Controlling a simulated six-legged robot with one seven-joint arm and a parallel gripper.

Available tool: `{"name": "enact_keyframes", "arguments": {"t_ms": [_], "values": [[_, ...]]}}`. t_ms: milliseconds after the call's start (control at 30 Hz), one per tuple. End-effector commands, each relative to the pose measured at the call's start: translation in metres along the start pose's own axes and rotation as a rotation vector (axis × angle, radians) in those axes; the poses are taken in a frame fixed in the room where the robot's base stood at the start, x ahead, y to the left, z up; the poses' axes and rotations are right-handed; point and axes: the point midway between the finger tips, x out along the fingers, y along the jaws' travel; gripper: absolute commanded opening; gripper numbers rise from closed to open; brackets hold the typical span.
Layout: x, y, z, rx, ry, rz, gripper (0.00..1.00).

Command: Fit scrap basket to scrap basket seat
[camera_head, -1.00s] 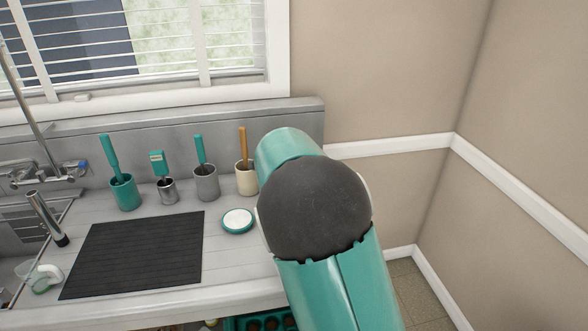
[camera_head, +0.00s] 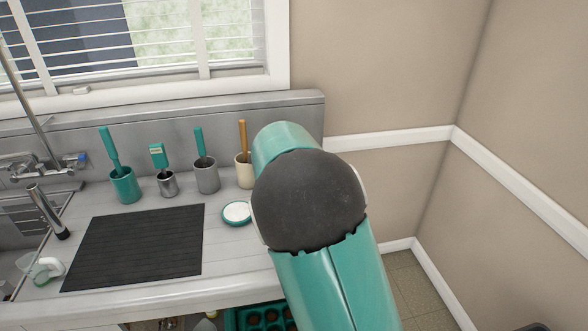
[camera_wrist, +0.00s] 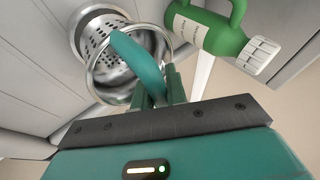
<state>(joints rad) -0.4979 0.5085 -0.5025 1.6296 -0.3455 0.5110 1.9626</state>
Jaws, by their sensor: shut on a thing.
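The scrap basket is a shiny perforated metal cup with a wide rim (camera_wrist: 95,72) and a curved teal handle (camera_wrist: 138,62), in the wrist view. My gripper (camera_wrist: 158,92) is shut on the handle. Behind the basket is a round metal ring (camera_wrist: 80,24) set in a pale surface, which looks like the scrap basket seat. The basket's far end overlaps this ring in the picture, tilted to the view. I cannot tell how deep it sits. In the head view my arm is in front, and the gripper, basket and seat are not visible.
A green bottle with a white cap (camera_wrist: 262,54) is close right of the basket in the wrist view. The counter holds a dark mat (camera_head: 135,245), several tool cups (camera_head: 207,178) and a small white-topped dish (camera_head: 236,212). A teal tray (camera_head: 262,318) is below the counter.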

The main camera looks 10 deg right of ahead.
Motion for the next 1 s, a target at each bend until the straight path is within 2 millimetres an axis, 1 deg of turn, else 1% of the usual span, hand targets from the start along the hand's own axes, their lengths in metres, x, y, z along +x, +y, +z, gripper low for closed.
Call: {"name": "enact_keyframes", "arguments": {"t_ms": [1000], "values": [[0.023,0.017,0.009,0.0,0.0,0.0,0.0]]}}
